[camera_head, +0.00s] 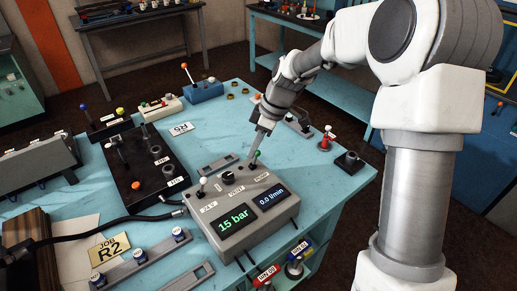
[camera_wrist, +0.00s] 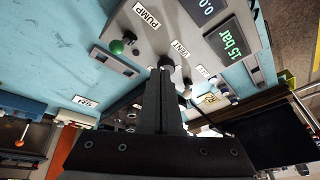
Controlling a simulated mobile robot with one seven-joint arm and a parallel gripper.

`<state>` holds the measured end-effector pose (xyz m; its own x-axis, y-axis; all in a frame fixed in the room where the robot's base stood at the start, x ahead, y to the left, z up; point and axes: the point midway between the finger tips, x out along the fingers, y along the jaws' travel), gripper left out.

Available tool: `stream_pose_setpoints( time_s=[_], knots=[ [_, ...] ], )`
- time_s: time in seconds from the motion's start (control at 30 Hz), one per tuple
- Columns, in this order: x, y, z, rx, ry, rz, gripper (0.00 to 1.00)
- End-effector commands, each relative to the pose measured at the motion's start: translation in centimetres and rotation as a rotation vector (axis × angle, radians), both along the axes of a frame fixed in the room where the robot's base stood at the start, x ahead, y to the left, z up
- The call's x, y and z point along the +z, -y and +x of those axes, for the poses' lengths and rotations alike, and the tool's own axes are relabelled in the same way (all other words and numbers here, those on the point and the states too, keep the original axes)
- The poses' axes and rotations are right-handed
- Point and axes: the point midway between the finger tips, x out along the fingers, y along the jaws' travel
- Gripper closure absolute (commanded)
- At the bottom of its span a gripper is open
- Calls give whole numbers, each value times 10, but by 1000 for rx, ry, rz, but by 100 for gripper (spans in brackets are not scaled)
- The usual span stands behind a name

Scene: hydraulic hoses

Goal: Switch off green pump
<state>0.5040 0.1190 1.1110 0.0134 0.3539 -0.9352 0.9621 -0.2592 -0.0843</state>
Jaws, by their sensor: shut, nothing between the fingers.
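A grey control box (camera_head: 238,208) stands on the blue table, with displays reading 15 bar and 0.0 l/min. The green-topped pump lever (camera_head: 257,154) is at its back right; its green ball (camera_wrist: 117,47) shows beside the PUMP label (camera_wrist: 146,15) in the wrist view. My gripper (camera_head: 252,155) points down right at this lever in the head view, shut and empty. In the wrist view my gripper (camera_wrist: 166,72) shows its fingertips near the black knob by VENT, with the green ball off to their left. I cannot tell whether it touches the lever.
A black valve panel (camera_head: 145,165) with levers lies left of the box. A flat grey bracket (camera_head: 220,164) lies behind the box. A red-based part (camera_head: 326,140) and a black fitting (camera_head: 350,160) stand to the right. Hoses run left from the box.

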Motion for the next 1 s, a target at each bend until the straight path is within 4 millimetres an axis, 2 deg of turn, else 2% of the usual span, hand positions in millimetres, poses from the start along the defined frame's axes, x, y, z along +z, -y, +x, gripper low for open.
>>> stream_pose_setpoints(
  time_s=[0.03,0.2,0.4,0.6,1.0],
  knots=[
    [12,6,2,-4,7,0,100],
    [49,23,3,-2,6,-1,100],
    [79,37,4,-1,3,0,100],
    [90,43,4,-1,1,0,100],
    [93,43,0,-12,1,-9,100]
  ],
)
